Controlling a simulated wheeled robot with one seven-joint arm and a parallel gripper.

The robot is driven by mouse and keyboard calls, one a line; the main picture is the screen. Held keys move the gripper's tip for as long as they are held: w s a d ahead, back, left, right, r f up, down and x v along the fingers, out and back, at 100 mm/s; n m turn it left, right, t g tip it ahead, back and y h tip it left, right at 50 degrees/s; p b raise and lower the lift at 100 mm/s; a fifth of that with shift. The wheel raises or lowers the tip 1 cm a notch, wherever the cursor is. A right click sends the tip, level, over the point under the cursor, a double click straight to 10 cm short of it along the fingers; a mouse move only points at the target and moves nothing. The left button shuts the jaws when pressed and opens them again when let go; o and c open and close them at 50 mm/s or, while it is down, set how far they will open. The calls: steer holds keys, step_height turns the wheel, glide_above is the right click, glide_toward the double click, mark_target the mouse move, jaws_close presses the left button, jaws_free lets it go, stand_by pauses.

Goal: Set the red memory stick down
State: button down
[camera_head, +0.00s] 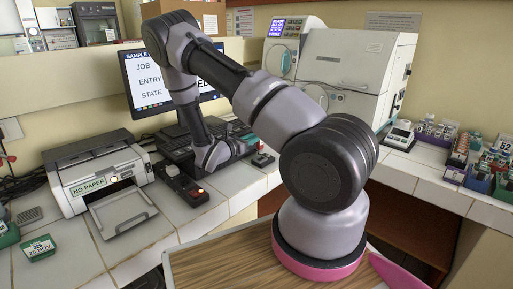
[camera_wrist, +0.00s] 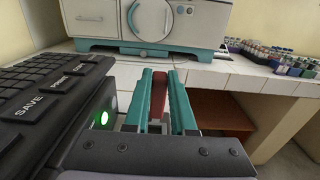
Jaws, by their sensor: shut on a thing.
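My gripper (camera_wrist: 160,76) has teal fingers, shut on the red memory stick (camera_wrist: 158,96), which stands out as a narrow red bar between them in the wrist view. The fingers point away from me, over the white tiled counter (camera_wrist: 210,78). In the head view my gripper is at the right of the keyboard, with a small bit of red at its end. The fingers hide part of the stick. I cannot tell whether the stick touches the counter.
A black keyboard (camera_wrist: 48,85) lies close on the left, beside a dark box with a green light (camera_wrist: 102,118). A monitor (camera_head: 150,80) stands behind. A white machine (camera_head: 335,70) and racks of vials (camera_head: 500,160) are farther right. A printer (camera_head: 98,175) stands at left.

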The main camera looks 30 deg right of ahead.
mark_target(258, 144)
steer(key=shift+f, duration=1.9)
steer(key=shift+f, duration=0.15)
steer(key=c, duration=0.8)
jaws_free()
steer(key=shift+o, duration=0.2)
